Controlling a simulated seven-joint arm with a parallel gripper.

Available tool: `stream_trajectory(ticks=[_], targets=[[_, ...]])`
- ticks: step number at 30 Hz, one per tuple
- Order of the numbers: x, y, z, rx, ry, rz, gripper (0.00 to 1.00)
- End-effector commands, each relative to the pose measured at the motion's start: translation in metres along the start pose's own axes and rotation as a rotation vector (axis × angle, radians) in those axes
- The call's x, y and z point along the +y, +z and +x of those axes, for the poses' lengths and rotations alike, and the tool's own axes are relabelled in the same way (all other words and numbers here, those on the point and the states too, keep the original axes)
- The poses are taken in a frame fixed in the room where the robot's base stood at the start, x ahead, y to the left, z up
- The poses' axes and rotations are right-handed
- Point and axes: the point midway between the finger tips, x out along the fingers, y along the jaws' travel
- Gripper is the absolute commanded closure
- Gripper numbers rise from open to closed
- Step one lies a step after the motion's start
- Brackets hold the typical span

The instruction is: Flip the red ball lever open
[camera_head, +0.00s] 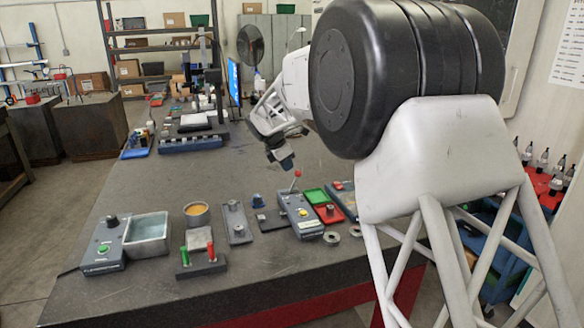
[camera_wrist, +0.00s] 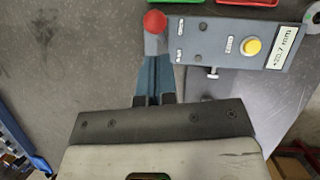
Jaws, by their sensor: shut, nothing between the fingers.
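The red ball (camera_head: 298,173) tops a short lever on a grey control box (camera_head: 299,214) with a yellow button and a small display. In the wrist view the ball (camera_wrist: 155,21) is at the left end of the box (camera_wrist: 215,42), with its shaft running down below the ball. My gripper (camera_head: 287,164) is just left of and above the ball in the head view. In the wrist view my gripper's blue-grey fingertips (camera_wrist: 154,58) are shut together, empty, right beside the lever below the ball. I cannot tell whether they touch it.
Green and red trays (camera_head: 327,212) lie right of the box. A dark flat plate (camera_head: 270,221) with a knob and a grey plate (camera_head: 237,222) are to its left. Metal rings (camera_head: 331,238) lie in front. The dark table (camera_head: 180,290) is clear near its front edge.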

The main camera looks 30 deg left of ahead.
Motion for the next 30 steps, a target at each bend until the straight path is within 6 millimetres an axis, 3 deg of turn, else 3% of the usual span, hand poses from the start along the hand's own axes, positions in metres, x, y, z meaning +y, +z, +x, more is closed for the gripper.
stream_trajectory(ticks=[1,15,21,30], targets=[[0.0,-0.005,-0.008,0.0,0.001,-0.002,1.0],[-0.002,0.014,-0.081,-0.001,0.001,0.0,1.0],[-0.003,0.017,-0.098,0.0,0.0,-0.001,1.0],[-0.003,0.018,-0.102,0.0,-0.001,-0.001,1.0]])
